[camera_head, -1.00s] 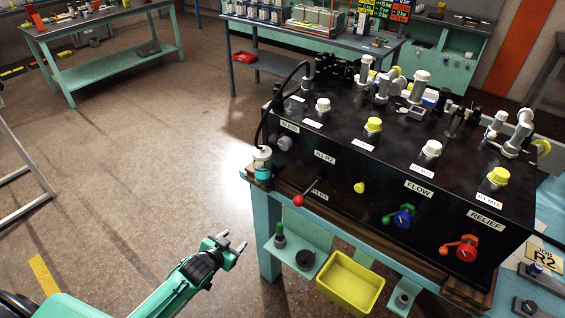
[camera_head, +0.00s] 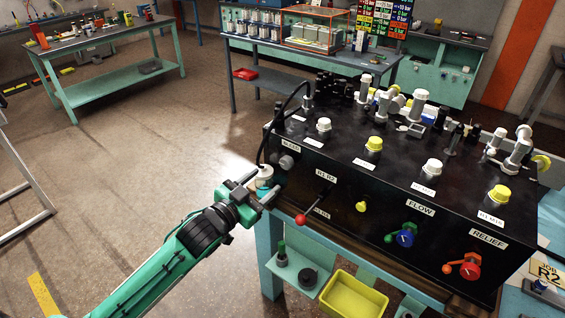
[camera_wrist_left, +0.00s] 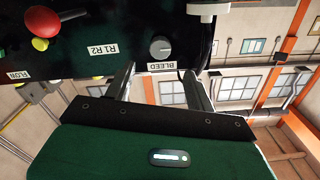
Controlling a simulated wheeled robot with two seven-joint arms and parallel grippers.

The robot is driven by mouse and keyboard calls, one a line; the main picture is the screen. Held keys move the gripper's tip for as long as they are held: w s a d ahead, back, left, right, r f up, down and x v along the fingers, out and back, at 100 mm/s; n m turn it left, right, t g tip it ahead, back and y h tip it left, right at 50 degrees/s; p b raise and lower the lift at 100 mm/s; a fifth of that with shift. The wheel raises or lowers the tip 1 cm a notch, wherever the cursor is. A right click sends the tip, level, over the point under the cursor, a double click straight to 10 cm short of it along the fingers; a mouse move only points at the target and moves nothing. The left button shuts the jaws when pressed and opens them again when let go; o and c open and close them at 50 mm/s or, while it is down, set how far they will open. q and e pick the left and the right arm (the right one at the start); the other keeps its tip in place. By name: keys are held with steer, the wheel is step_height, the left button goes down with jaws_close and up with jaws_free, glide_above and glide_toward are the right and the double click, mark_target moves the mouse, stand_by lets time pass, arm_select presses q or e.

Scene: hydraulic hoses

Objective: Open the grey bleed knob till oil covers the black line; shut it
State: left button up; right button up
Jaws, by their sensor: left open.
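The grey bleed knob (camera_head: 286,162) is on the front face of the black box, below the BLEED label. It also shows in the left wrist view (camera_wrist_left: 161,47), framed between my finger ends and still apart from them. A small jar (camera_head: 264,173) with a white top and teal lower part stands beside the knob, with a black hose going into it. My gripper partly covers the jar; I cannot make out a black line or the oil level. My left gripper (camera_head: 265,185) is open and empty, in front of the jar and short of the knob. My right gripper is not in view.
A red-ball lever (camera_head: 302,219) sticks out right of my gripper. A yellow knob (camera_head: 361,206), blue flow knob (camera_head: 405,238) and red relief knob (camera_head: 469,268) sit farther right. A yellow bin (camera_head: 352,297) is below.

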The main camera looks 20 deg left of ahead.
mark_target(285, 165)
arm_select(q)
steer(key=p+x, duration=0.2)
steer(key=x, duration=0.6)
steer(key=shift+p, duration=0.3)
steer(key=shift+w+d+f, duration=0.1)
steer(key=shift+w, duration=0.3)
steer(key=c, duration=1)
